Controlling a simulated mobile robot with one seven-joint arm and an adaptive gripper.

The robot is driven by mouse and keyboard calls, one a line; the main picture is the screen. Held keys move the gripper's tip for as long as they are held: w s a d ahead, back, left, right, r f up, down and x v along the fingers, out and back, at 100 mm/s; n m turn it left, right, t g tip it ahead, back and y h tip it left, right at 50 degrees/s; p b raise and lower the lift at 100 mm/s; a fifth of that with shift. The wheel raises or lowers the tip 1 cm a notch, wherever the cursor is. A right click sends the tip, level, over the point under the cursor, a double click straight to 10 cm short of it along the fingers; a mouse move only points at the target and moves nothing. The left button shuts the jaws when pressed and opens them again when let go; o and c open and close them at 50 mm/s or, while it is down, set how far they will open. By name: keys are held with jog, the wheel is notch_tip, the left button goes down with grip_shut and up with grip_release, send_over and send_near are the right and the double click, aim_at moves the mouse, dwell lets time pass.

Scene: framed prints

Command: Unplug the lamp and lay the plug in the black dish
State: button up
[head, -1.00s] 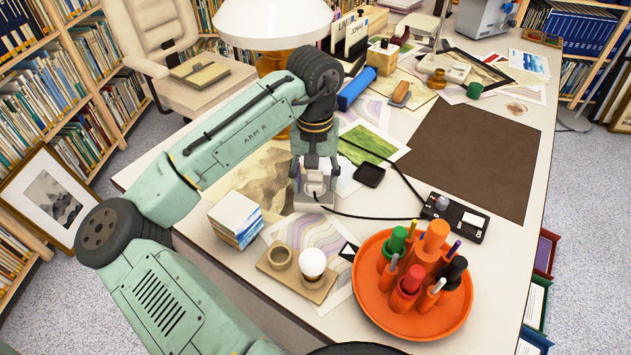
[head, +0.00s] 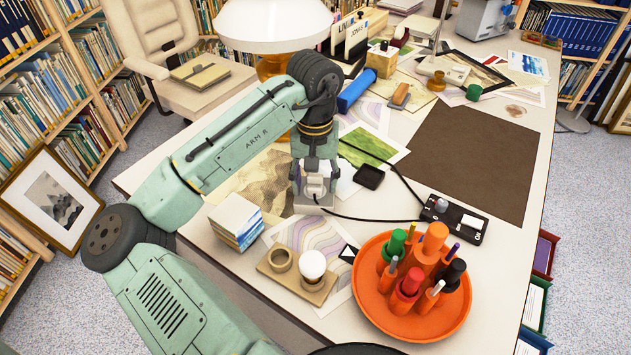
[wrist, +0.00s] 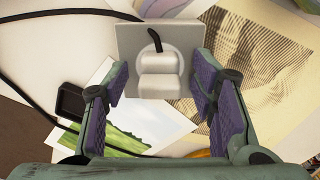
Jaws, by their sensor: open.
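The white plug (wrist: 158,78) sits in the round recess of a pale grey socket block (wrist: 128,42), with a black cord leaving it. In the head view the plug (head: 315,184) is partly hidden by my gripper (head: 315,178). My gripper is open, with one purple-padded finger on each side of the plug, and gaps show between the pads and the plug in the wrist view (wrist: 160,105). The small black dish (head: 369,176) lies empty just right of the socket block; it also shows in the wrist view (wrist: 70,101). The lamp (head: 272,24) has a wide white shade and an amber base.
A black switch box (head: 453,219) with cords stands to the right. A brown mat (head: 475,160) is bare.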

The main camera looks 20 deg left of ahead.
aim_at(316, 175)
dwell(0.4)
jog(key=shift+c, duration=0.4)
grip_shut()
dwell(0.4)
jog(key=shift+r+p, duration=0.15)
jog(key=shift+p, duration=0.25)
jog(key=shift+r+p, duration=2.85)
jog(key=shift+r, duration=0.05)
jog(key=shift+d, duration=0.1)
